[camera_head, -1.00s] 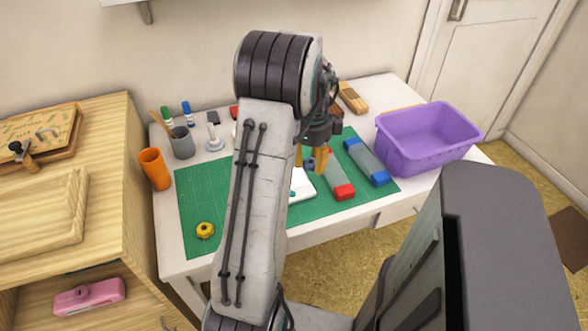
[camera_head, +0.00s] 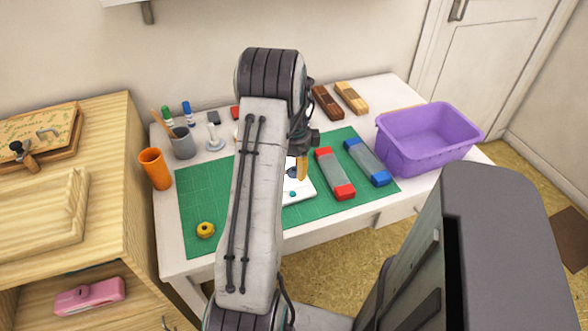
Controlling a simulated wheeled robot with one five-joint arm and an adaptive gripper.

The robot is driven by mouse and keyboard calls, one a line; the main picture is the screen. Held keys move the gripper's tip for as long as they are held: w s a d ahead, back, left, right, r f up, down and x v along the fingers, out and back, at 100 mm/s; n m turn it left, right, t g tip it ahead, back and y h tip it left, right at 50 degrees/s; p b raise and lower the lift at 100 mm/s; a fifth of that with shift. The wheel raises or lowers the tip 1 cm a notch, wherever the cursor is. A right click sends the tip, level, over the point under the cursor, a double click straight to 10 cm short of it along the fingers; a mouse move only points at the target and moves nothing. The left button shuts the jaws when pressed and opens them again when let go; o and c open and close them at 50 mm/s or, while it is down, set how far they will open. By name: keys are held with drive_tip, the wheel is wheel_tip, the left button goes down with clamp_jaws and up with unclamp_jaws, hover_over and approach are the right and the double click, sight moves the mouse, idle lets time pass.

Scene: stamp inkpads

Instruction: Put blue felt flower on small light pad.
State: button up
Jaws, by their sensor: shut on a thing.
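My gripper (camera_head: 299,169) has orange fingers and is partly hidden by my arm. It is shut on a small dark blue thing, which looks like the blue felt flower (camera_head: 291,172). In the picture the flower lies over the far part of a small white pad (camera_head: 305,189). I cannot tell whether the flower touches the pad or is held just above it. The pad lies on the green mat and has a teal spot near its front; its left side is hidden by my arm.
The green cutting mat (camera_head: 203,192) also holds a yellow knob-like piece (camera_head: 205,230), a red-ended block (camera_head: 335,173) and a blue-ended block (camera_head: 367,162). A purple bin (camera_head: 428,138) stands at right. Orange (camera_head: 155,169) and grey cups (camera_head: 182,143) stand at left.

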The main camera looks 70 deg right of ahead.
drive_tip(key=shift+f, duration=0.2)
drive_tip(key=o, duration=0.7)
drive_tip(key=shift+r, duration=0.2)
